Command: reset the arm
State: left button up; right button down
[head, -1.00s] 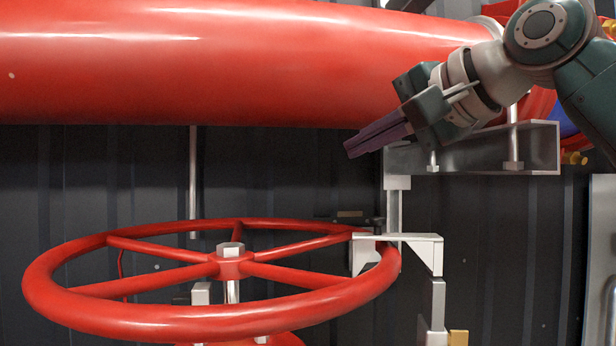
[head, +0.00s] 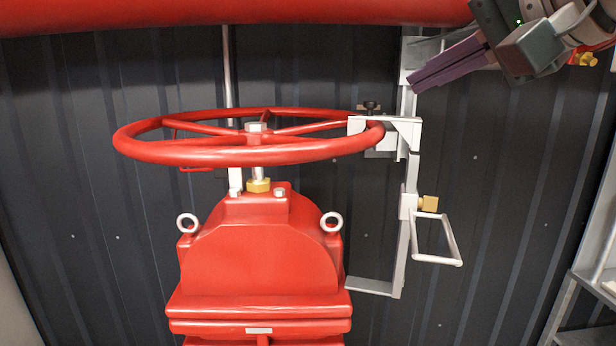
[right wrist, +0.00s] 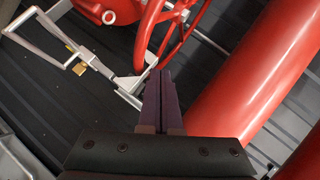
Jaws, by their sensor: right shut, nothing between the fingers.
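My right gripper (head: 412,80) is at the upper right of the head view, its purple fingers pressed together and empty. In the right wrist view its shut fingers (right wrist: 160,76) point towards the red handwheel (right wrist: 155,40). The handwheel (head: 185,157) lies level on top of the red valve body (head: 260,255) in the head view. The gripper is above and to the right of the wheel, apart from it. A pale bracket (head: 405,128) sits at the wheel's right rim. My left gripper is in neither view.
A thick red pipe (head: 150,14) crosses the top of the head view and runs close beside the gripper in the right wrist view (right wrist: 245,85). A pale post carries a white loop handle (head: 458,240) and a yellow block (head: 429,203). Dark ribbed wall stands behind. A metal frame (head: 570,300) stands lower right.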

jog(key=s+f+n+g+h+p, duration=0.25)
jog(key=s+f, duration=0.45)
jog(key=f, duration=0.4)
pick_arm(q)
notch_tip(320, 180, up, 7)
jog(key=p, duration=0.3)
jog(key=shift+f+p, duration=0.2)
jog(key=shift+p, duration=0.2)
pick_arm(e)
jog(key=s+d+f+n+g+h, duration=0.1)
jog(key=s+f+n+g, duration=0.1)
jog(key=s, duration=0.6)
jog(key=s+d+f+n+g+h, duration=0.1)
jog(key=s+d+f+n+g, duration=0.1)
jog(key=s+f, duration=0.3)
jog(key=s+d+f+n+g+h, duration=0.1)
jog(key=s+f+n+g, duration=0.1)
jog(key=s, duration=1.1)
jog(key=shift+d+f+n, duration=0.4)
jog(key=shift+f+n, duration=0.35)
jog(key=shift+f, duration=0.05)
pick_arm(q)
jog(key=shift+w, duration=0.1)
